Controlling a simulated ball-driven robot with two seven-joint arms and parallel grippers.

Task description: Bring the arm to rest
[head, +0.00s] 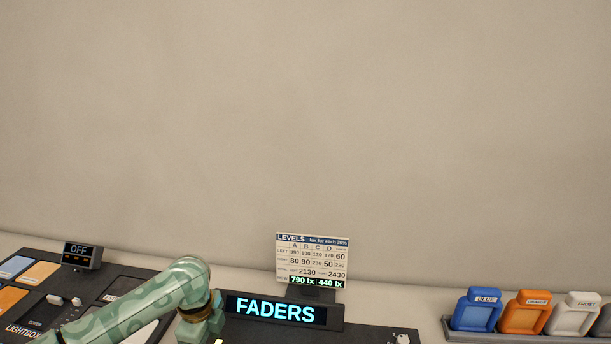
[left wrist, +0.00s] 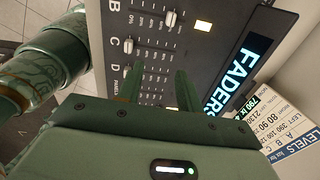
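My left arm, pale green, comes in from the left in the head view and bends down over the fader desk. Its wrist shows beside the FADERS sign (head: 276,310); the fingertips are hidden below the picture there. In the left wrist view my left gripper (left wrist: 158,80) has its two green fingers apart with nothing between them. They are over the black fader desk (left wrist: 190,50), near the rows marked B, C and D; I cannot tell whether they touch it. White fader knobs (left wrist: 171,18) show beyond the fingers. My right gripper is in neither view.
A LEVELS card (head: 312,260) stands behind the FADERS sign. A lightbox desk with an OFF display (head: 82,255) is at the left. Blue (head: 477,310), orange (head: 525,313) and white frost (head: 575,315) holders stand in a rack at the right. The wall behind is bare.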

